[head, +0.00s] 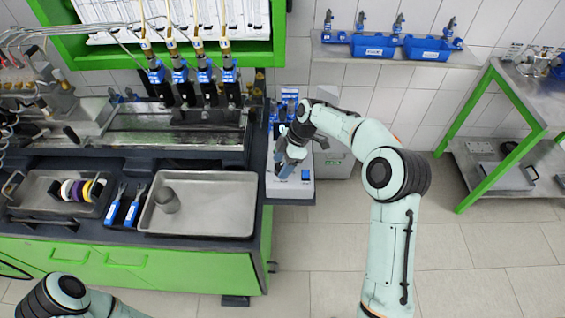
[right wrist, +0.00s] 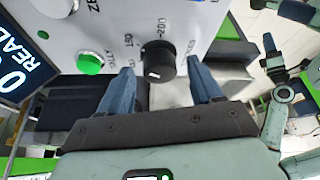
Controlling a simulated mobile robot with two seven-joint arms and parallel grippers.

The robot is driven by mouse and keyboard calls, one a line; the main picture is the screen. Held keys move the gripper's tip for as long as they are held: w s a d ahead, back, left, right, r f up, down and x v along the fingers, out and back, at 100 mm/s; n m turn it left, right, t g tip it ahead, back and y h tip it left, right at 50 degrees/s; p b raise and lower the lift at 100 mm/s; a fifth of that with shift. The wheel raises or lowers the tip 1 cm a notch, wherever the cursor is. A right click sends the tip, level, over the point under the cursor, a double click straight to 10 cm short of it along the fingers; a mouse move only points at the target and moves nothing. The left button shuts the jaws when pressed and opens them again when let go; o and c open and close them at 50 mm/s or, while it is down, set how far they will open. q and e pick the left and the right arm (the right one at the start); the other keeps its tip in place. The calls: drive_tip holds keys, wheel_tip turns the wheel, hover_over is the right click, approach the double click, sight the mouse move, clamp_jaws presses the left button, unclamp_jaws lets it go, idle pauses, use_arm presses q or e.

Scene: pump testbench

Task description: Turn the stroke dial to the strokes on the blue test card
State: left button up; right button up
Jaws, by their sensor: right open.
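In the right wrist view a black dial (right wrist: 158,60) with a white pointer mark sits on a pale panel (right wrist: 205,22). Numbers around it are partly legible, one of them 200. The blue fingers of my right gripper (right wrist: 165,88) are open on either side of the dial, with gaps to it. In the head view my right gripper (head: 284,160) is over the light-coloured unit (head: 290,188) at the bench's right end, hiding part of it. I cannot make out the blue test card for certain. Of my left arm only a part shows at bottom left; its gripper is out of view.
A green button (right wrist: 90,64) and a dark display (right wrist: 18,65) are left of the dial. In the head view a metal tray (head: 225,205) with a grey cup (head: 167,200) lies left of the unit. Open floor (head: 480,270) is at right.

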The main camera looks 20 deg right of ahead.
drive_tip(key=c, duration=1.1)
drive_tip(key=shift+o, duration=0.2)
drive_tip(key=shift+s+m+t+b, duration=0.1)
drive_tip(key=shift+m+t+b, duration=0.2)
drive_tip(key=shift+m+b, duration=0.45)
drive_tip(key=m+t+b, duration=0.1)
drive_tip(key=m+b, duration=0.1)
drive_tip(key=m, duration=0.1)
drive_tip(key=shift+s+a+m+h, duration=0.1)
drive_tip(key=shift+m+h, duration=0.15)
drive_tip(key=shift+h, duration=0.05)
drive_tip(key=m+t+h+b, duration=0.1)
drive_tip(key=m, duration=0.2)
drive_tip(key=shift+m, duration=0.3)
use_arm(q)
drive_tip(key=s+f+b, duration=0.1)
drive_tip(key=s+f, duration=0.3)
drive_tip(key=f, duration=0.3)
drive_tip(key=shift+g, duration=0.3)
use_arm(e)
drive_tip(key=shift+s+a+m+t+h, duration=0.1)
drive_tip(key=shift+m+t+h, duration=0.4)
drive_tip(key=shift+m, duration=1.1)
use_arm(q)
drive_tip(key=shift+s, duration=0.1)
use_arm(e)
drive_tip(key=o, duration=1.1)
drive_tip(key=shift+c, duration=0.2)
